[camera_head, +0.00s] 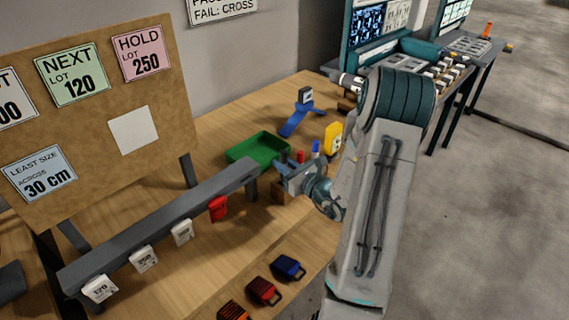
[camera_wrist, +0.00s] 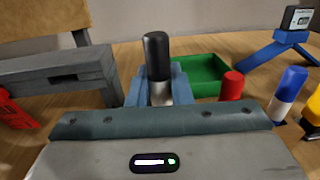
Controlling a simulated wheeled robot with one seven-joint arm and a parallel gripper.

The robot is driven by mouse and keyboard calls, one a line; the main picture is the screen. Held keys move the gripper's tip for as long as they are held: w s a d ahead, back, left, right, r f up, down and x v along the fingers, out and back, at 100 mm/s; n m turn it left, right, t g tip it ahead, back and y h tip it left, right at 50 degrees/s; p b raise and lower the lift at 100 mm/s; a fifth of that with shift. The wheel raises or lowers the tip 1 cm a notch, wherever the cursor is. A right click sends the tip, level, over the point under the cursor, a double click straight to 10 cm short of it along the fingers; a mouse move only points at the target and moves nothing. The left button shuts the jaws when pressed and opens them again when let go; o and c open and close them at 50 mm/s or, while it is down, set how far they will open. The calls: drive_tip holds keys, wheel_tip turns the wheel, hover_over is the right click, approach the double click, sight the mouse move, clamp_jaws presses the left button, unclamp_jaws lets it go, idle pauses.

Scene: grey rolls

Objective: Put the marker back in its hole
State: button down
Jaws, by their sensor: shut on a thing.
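A marker with a black upper part and a silvery lower part (camera_wrist: 156,55) stands upright in the wrist view, pinched between the blue fingers of my gripper (camera_wrist: 157,92). Its lower end is hidden behind the gripper body. In the head view my gripper (camera_head: 287,172) is over the wooden block (camera_head: 279,192) near the table's right edge; I cannot make out the held marker there. A red marker (camera_wrist: 232,84) and a blue-and-white marker (camera_wrist: 291,88) stand to the right of my gripper in the wrist view. The hole for the held marker is not visible.
A green tray (camera_head: 258,148) lies behind my gripper. A blue stand (camera_head: 297,119) and a yellow object (camera_head: 333,137) are farther back. A grey rail (camera_head: 160,220) with hanging tags is to the left. Dark red and blue items (camera_head: 289,267) lie at the front.

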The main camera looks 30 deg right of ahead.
drive_tip(key=shift+f+b, duration=1.9)
drive_tip(key=shift+f, duration=0.35)
drive_tip(key=c, duration=1.2)
unclamp_jaws()
drive_tip(key=shift+c, duration=0.2)
drive_tip(key=b+v, duration=0.1)
drive_tip(key=v, duration=1.2)
drive_tip(key=shift+s+b, duration=0.3)
drive_tip(key=shift+s, duration=0.05)
drive_tip(key=shift+d, duration=0.1)
